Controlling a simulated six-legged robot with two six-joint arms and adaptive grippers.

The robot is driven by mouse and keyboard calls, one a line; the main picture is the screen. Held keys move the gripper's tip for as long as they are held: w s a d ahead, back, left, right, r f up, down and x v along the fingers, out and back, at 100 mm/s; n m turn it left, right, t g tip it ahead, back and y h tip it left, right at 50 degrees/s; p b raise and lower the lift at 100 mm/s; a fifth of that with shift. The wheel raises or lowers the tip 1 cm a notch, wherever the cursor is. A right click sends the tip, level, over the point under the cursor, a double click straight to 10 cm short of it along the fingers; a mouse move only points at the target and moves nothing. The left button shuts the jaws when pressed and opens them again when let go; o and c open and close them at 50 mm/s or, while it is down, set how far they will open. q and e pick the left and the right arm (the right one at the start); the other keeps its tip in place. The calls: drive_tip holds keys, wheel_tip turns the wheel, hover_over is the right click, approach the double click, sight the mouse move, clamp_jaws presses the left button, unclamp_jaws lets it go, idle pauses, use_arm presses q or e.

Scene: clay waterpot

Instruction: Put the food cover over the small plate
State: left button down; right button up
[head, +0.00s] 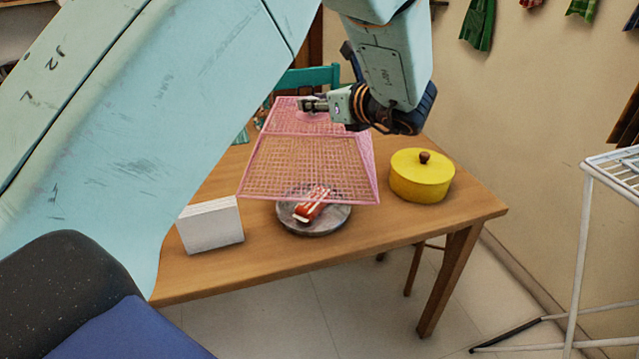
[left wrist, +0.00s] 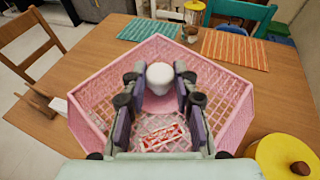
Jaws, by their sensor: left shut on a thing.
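The pink mesh food cover (head: 310,165) is held in the air above the table and appears tilted in the head view. My left gripper (head: 310,104) is shut on the knob at its top; the white knob (left wrist: 160,76) shows between the fingers in the left wrist view. The small plate (head: 315,225) is grey and round, on the table below the cover's near edge. A red and white item (head: 311,205) lies on it and also shows through the mesh in the left wrist view (left wrist: 162,136). My right gripper is in neither view.
A yellow lidded pot (head: 421,175) stands right of the plate, and a white block (head: 210,225) left of it. The wooden table (head: 400,225) has bare room at its front right. A teal chair (head: 305,78) stands behind. A white rack (head: 590,200) is at far right.

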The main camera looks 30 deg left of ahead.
use_arm(q)
wheel_tip(320, 180, down, 15)
drive_tip(key=b, duration=0.1)
drive_tip(key=shift+w+a+r+b, duration=0.15)
drive_tip(key=shift+a+r+b, duration=0.05)
drive_tip(key=shift+b, duration=0.1)
drive_tip(key=shift+d+f+b, duration=0.1)
drive_tip(key=shift+f+b, duration=0.15)
drive_tip(key=shift+b, duration=0.1)
drive_tip(key=c, duration=1.3)
unclamp_jaws()
drive_tip(key=shift+o, duration=1.3)
